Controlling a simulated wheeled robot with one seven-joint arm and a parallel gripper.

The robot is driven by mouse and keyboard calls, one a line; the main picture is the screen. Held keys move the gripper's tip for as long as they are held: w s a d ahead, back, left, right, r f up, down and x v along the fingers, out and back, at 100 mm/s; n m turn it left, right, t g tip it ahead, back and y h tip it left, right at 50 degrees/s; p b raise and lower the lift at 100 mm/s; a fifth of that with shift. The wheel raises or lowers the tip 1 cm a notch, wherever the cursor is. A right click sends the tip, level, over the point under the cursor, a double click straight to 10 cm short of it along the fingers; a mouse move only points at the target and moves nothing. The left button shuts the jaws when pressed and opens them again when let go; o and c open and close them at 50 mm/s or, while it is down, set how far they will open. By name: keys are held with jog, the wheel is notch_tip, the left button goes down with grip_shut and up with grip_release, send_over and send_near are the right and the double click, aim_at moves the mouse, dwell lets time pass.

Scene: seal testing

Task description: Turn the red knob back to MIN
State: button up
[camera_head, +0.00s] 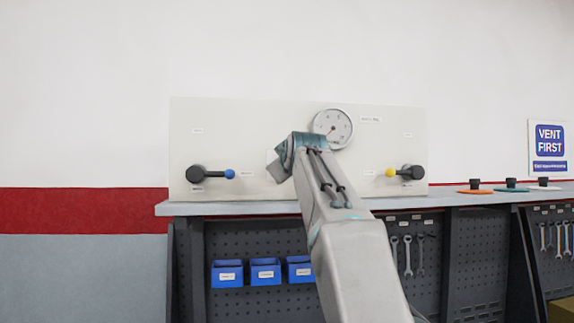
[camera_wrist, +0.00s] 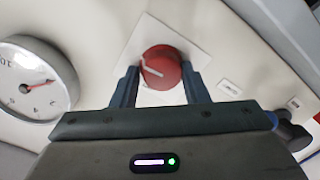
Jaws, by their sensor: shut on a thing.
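The red knob (camera_wrist: 161,67) shows in the wrist view, round with a pale pointer line, on a white square plate (camera_wrist: 148,32) on the panel. My gripper (camera_wrist: 160,82) has one finger on each side of the knob and is shut on it. In the head view my arm hides the knob and the gripper's fingers. The MIN mark is not readable in either view. The pressure gauge (camera_head: 332,128) sits on the panel just above my wrist. It also shows at the left of the wrist view (camera_wrist: 36,80), with a red needle.
The cream panel (camera_head: 235,125) stands on the workbench (camera_head: 250,208). A blue-tipped lever (camera_head: 212,174) is at its left and a yellow-tipped lever (camera_head: 404,173) at its right. Several coloured discs lie on the bench at right. Blue bins (camera_head: 265,271) hang below.

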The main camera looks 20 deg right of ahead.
jog(key=n, duration=0.4)
jog(key=shift+w+a+f+h, duration=0.1)
jog(key=shift+f+h, duration=0.1)
jog(key=shift+h, duration=0.1)
jog(key=n, duration=0.4)
jog(key=shift+f, duration=0.15)
jog(key=n+p, duration=0.1)
jog(key=n, duration=0.4)
jog(key=shift+a+f+h+p, duration=0.1)
jog(key=shift+f+h+p, duration=0.05)
jog(key=shift+h+p, duration=0.2)
jog(key=shift+f+n+p, duration=0.1)
jog(key=shift+n+p, duration=0.45)
jog(key=shift+n, duration=1.05)
jog(key=o, duration=0.7)
jog(key=shift+o, duration=1)
jog(key=shift+t, duration=0.3)
jog(key=shift+s+r, duration=0.2)
jog(key=shift+s, duration=0.05)
jog(key=b+v, duration=0.4)
jog(key=v, duration=0.9)
